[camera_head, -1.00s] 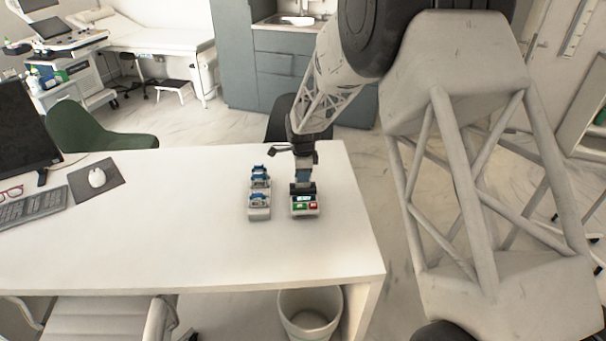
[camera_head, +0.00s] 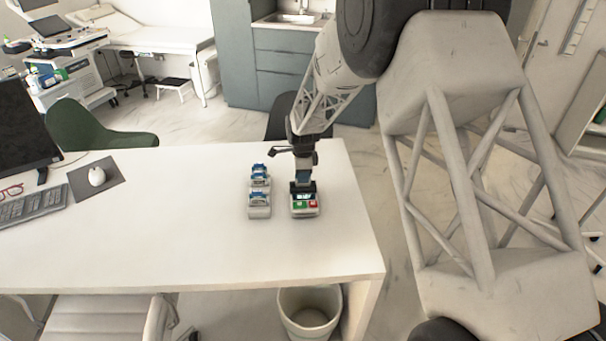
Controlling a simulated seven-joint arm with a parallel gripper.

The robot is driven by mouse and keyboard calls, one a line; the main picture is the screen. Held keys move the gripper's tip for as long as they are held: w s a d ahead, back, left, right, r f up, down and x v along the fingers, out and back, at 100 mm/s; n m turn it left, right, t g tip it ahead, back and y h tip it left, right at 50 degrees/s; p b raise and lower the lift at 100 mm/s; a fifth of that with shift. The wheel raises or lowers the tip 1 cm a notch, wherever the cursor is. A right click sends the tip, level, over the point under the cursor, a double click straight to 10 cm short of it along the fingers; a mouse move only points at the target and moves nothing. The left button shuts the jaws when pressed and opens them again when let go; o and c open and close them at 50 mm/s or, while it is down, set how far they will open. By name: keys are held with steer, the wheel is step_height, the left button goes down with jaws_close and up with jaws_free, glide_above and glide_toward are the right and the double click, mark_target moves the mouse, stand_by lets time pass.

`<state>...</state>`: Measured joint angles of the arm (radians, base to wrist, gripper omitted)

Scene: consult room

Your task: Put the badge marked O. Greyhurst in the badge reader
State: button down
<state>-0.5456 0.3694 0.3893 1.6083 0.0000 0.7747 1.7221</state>
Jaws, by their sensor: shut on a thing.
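The badge reader (camera_head: 305,209) stands on the white desk, a small pale device with a dark slot part, a small screen, and a green and a red key. My gripper (camera_head: 304,171) is right above and behind it, pointing down, shut on a badge (camera_head: 303,177) of bluish colour. The badge's lower edge is at the reader's dark top; I cannot tell how deep it sits in the slot. Its name is too small to read. Left of the reader is a badge rack (camera_head: 260,212) with several blue-topped badges (camera_head: 259,194).
The white desk (camera_head: 180,240) is clear in front and to the left. A keyboard (camera_head: 34,205), a mouse (camera_head: 96,177) on a dark mat and a monitor (camera_head: 22,125) stand at its left. A bin (camera_head: 309,318) is below the front edge.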

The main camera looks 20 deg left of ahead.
steer(key=shift+f, duration=0.3)
stand_by(0.4)
steer(key=c, duration=1)
jaws_free()
steer(key=shift+o, duration=0.4)
steer(key=shift+o, duration=0.8)
steer(key=shift+r, duration=0.15)
steer(key=shift+r, duration=3.35)
